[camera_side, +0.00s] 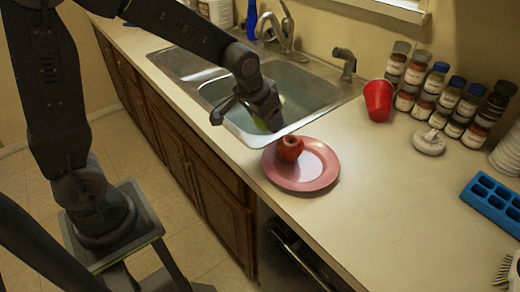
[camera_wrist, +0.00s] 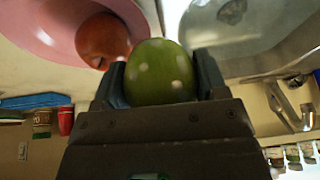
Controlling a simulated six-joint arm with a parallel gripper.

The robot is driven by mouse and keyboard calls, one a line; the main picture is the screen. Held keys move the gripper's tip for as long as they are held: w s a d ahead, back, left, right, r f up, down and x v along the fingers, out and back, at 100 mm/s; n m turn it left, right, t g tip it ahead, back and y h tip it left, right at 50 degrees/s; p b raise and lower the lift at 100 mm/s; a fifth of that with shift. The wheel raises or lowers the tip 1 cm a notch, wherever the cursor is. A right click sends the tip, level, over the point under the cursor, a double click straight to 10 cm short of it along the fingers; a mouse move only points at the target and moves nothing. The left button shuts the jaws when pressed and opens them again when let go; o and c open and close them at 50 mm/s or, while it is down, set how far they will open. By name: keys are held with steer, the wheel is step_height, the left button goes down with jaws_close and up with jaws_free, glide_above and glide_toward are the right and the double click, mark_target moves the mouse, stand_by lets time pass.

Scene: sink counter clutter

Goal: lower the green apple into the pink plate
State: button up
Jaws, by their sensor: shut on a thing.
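My gripper (camera_side: 262,112) is shut on the green apple (camera_wrist: 160,72) and holds it in the air above the near right edge of the sink. In the side view my gripper mostly hides the apple. In the wrist view the apple sits between the two fingers (camera_wrist: 162,80). The pink plate (camera_side: 318,178) lies on the counter below and to the right of my gripper. It also shows at the upper left of the wrist view (camera_wrist: 40,22). A red apple-like fruit (camera_side: 289,149) sits on the plate's far left part, and shows beside the green apple in the wrist view (camera_wrist: 102,40).
The sink (camera_side: 285,85) with its faucet (camera_side: 283,30) is behind my gripper. A red cup (camera_side: 378,99), several spice jars (camera_side: 440,95), a white object (camera_side: 428,142) and a blue tray (camera_side: 495,200) stand to the right. The counter right of the plate is clear.

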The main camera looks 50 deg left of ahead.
steer(key=d, duration=0.2)
steer(key=d+r, duration=0.1)
steer(key=d, duration=0.1)
steer(key=d+r, duration=0.1)
steer(key=d, duration=0.1)
steer(key=shift+w+d+r, duration=0.1)
steer(key=shift+w+r, duration=0.15)
steer(key=shift+w, duration=0.15)
glide_above(308, 175)
steer(key=a, duration=0.1)
steer(key=f, duration=0.2)
steer(key=shift+d+f, duration=0.25)
steer(key=shift+d, duration=0.3)
steer(key=shift+f, duration=1.4)
stand_by(0.4)
steer(key=o, duration=1.1)
steer(key=shift+c, duration=0.2)
steer(key=shift+s, duration=0.1)
